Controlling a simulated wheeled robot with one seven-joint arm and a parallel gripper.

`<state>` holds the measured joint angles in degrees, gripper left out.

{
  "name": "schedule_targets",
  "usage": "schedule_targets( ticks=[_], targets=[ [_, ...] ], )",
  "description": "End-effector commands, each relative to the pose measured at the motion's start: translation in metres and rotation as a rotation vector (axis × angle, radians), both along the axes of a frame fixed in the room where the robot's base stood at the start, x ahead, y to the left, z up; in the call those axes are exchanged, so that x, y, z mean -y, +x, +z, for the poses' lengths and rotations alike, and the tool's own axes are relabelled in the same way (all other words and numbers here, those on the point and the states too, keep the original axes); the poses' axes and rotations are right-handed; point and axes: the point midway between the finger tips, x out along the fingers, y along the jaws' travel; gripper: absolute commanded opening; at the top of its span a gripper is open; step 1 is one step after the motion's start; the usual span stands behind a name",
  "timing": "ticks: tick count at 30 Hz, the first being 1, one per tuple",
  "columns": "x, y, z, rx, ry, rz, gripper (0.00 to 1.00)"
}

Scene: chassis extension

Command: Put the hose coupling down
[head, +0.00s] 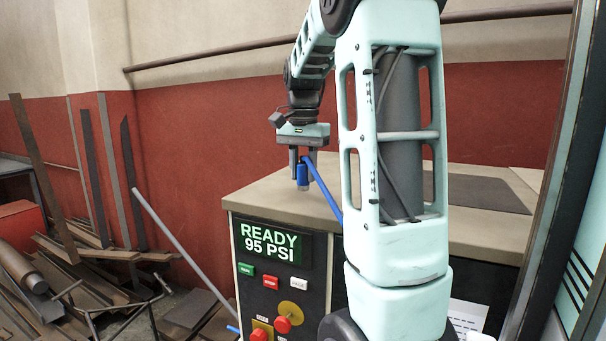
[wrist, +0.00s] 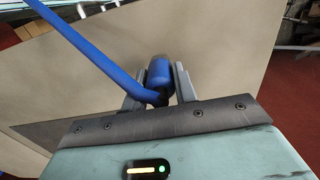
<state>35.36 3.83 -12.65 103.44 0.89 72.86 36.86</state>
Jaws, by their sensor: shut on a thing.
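The hose coupling (head: 302,174) is a small blue cylinder with a grey lower end, held upright over the left part of the beige cabinet top (head: 262,200). A blue hose (head: 322,186) runs from it down to the right and passes behind my arm. My gripper (head: 302,164) points down and is shut on the coupling. In the wrist view the coupling (wrist: 159,73) sits between the two grey fingers (wrist: 156,90), with the hose (wrist: 90,50) leading off to the upper left. I cannot tell whether the coupling's lower end touches the top.
The cabinet front has a display (head: 270,243) reading READY 95 PSI, with buttons below. A dark flat sheet (head: 485,193) lies on the top at right. Scrap metal (head: 90,260) is piled on the floor at left. The top around the coupling is clear.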

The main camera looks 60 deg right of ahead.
Motion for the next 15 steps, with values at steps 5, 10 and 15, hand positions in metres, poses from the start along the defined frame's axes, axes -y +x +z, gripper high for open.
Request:
schedule_targets(
  ticks=[5,10,15],
  targets=[
    [0.0,-0.001,-0.017,-0.001,0.001,-0.001,0.0],
    [0.0,0.0,-0.02,0.001,-0.001,-0.001,0.0],
    [0.0,0.0,-0.022,0.0,0.0,0.0,0.0]
  ],
)
